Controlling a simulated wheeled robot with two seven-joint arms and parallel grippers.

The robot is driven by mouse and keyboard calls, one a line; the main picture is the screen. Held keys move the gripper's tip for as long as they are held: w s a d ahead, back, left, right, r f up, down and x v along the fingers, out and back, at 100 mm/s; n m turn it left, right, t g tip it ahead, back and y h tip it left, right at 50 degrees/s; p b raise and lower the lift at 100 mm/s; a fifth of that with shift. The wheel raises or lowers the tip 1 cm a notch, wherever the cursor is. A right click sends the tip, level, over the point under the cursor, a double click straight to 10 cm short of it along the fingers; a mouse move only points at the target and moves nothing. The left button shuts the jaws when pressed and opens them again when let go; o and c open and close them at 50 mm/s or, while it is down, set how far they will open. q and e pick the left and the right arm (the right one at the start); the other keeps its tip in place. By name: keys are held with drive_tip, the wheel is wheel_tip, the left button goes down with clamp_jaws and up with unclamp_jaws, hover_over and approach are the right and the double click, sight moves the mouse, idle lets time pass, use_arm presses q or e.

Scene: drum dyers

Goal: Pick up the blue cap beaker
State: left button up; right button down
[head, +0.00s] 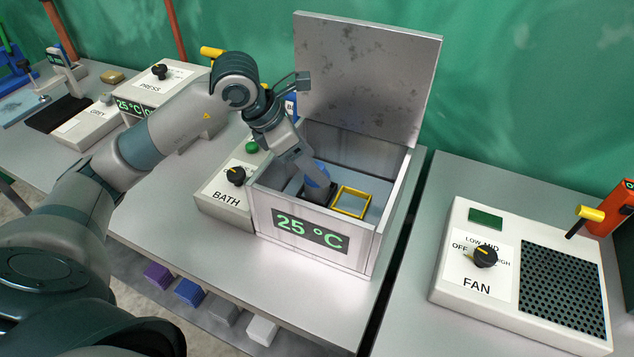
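A grey finger covers part of the cap. The beaker's body is mostly hidden by the finger and the box's front wall. I cannot tell whether the fingers are closed on the cap or only beside it. My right gripper is not in view.
The bath's lid (365,75) stands raised at the back. The BATH dial unit (222,200) adjoins the box on the left. A FAN unit (455,275) stands on the right table, past a gap. The PRESS unit (165,85) is at the back left. The front table strip is clear.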

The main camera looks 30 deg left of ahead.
use_arm(q)
drive_tip(key=shift+p+x, duration=0.3)
drive_tip(key=shift+x, duration=0.55)
drive_tip(key=shift+w+d+f, duration=0.15)
drive_tip(key=shift+w+f, duration=0.05)
drive_tip(key=shift+f, duration=0.2)
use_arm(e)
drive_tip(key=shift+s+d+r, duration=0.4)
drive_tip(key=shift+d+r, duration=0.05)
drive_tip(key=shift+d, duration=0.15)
use_arm(q)
clamp_jaws()
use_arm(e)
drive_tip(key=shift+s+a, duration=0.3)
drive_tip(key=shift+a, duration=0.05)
